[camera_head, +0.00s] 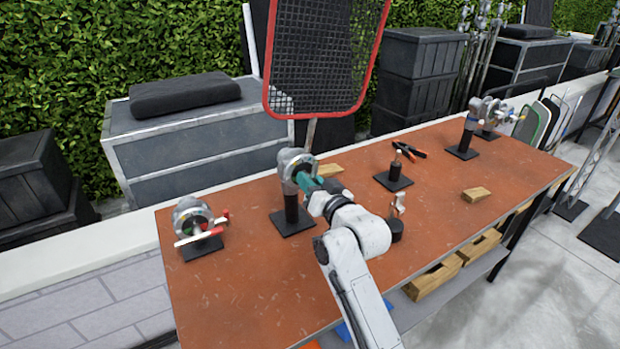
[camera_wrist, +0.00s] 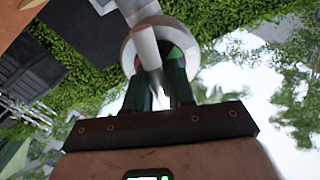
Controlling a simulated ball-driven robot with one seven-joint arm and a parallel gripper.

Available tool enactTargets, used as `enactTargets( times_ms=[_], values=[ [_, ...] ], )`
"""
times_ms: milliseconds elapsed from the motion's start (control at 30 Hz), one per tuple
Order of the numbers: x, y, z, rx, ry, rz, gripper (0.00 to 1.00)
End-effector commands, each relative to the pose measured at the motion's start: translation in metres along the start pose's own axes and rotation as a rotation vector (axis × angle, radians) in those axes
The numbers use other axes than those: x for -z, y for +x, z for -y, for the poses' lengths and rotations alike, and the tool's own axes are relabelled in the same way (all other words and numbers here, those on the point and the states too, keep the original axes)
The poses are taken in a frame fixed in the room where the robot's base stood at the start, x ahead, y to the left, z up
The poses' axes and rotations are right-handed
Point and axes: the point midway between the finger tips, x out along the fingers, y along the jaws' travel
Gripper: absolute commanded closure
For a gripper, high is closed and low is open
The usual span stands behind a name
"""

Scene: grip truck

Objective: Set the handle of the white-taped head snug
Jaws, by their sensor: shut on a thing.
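A grey metal grip head (camera_head: 287,163) stands upright on a black post and square base near the middle of the table. My gripper (camera_head: 310,183), with green fingers, reaches it from the right. In the wrist view my gripper (camera_wrist: 160,85) is shut on a grey handle (camera_wrist: 148,52) in front of the round head (camera_wrist: 190,45). Another head (camera_head: 192,220) with a red and white handle stands at the left end of the table. I cannot make out white tape on the gripped head.
A red-framed mesh panel (camera_head: 320,55) rises behind the middle head. The table front between left head and arm is clear.

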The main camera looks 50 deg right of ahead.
Motion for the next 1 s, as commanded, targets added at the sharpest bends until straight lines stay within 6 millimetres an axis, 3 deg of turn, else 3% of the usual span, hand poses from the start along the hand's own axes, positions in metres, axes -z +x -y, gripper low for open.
enactTargets(
  times_ms=[600, 1000],
  values=[
    [0.0011, -0.0005, -0.0012, -0.004, 0.543, 0.001, 1.00],
    [-0.0007, -0.0006, -0.0021, -0.005, 0.717, 0.000, 1.00]
  ],
)
